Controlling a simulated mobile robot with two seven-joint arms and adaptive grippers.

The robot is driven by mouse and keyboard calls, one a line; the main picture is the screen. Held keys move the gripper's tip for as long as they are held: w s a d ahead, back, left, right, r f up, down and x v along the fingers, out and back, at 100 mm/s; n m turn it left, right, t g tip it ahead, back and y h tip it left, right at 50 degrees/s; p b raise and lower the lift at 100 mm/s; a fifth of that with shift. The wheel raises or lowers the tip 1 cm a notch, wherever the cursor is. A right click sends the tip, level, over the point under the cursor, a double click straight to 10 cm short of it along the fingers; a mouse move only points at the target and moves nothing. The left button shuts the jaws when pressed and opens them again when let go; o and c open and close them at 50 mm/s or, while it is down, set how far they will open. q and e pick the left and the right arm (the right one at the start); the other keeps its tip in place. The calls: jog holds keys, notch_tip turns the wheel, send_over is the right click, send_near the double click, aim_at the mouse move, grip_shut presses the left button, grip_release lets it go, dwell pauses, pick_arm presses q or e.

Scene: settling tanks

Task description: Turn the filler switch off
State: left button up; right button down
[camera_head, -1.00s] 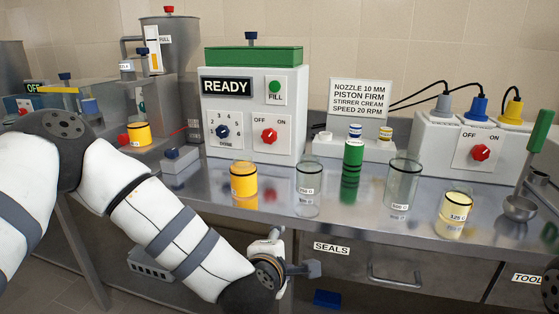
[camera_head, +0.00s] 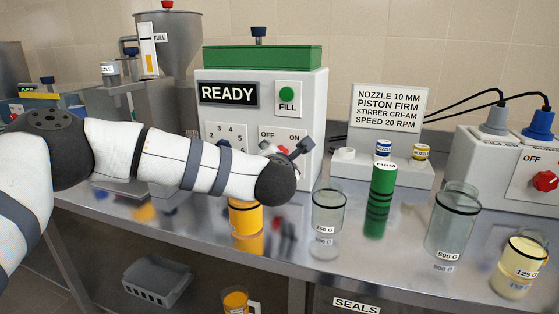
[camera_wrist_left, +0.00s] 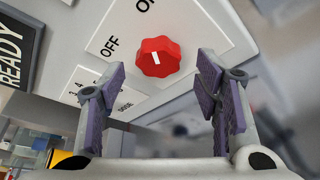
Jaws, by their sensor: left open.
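The filler switch is a red knob (camera_wrist_left: 159,57) with a white mark, on a white plate lettered OFF and ON. In the wrist view it sits between my open left fingers (camera_wrist_left: 162,69), with visible space on both sides. I cannot tell whether the fingertips reach around it or stop just short. In the head view my left gripper (camera_head: 289,150) is at the front of the filler machine (camera_head: 312,110) and hides most of the knob. The machine's display (camera_head: 229,93) reads READY. I cannot tell for certain which way the mark points. My right gripper is out of view.
A yellow jar (camera_head: 245,218) stands just under my left wrist. A clear 250 g jar (camera_head: 328,210) and a green cylinder (camera_head: 380,200) stand to the right. Another red OFF switch (camera_head: 545,181) is on the box at far right.

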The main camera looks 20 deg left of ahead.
pick_arm(q)
jog(key=shift+x, duration=0.8)
jog(key=shift+r, duration=0.1)
jog(key=shift+c, duration=0.2)
jog(key=c, duration=1.1)
jog(key=shift+a+n+g+h, duration=0.15)
jog(key=shift+n+h, duration=0.9)
jog(key=shift+n, duration=0.5)
jog(key=shift+a+n+g+h, duration=0.15)
jog(key=shift+n+h, duration=0.85)
jog(key=shift+n, duration=0.6)
jog(key=shift+a+n+g+h, duration=0.1)
jog(key=shift+a+n+h, duration=0.05)
jog(key=shift+n+h, duration=1.15)
jog(key=shift+n, duration=0.45)
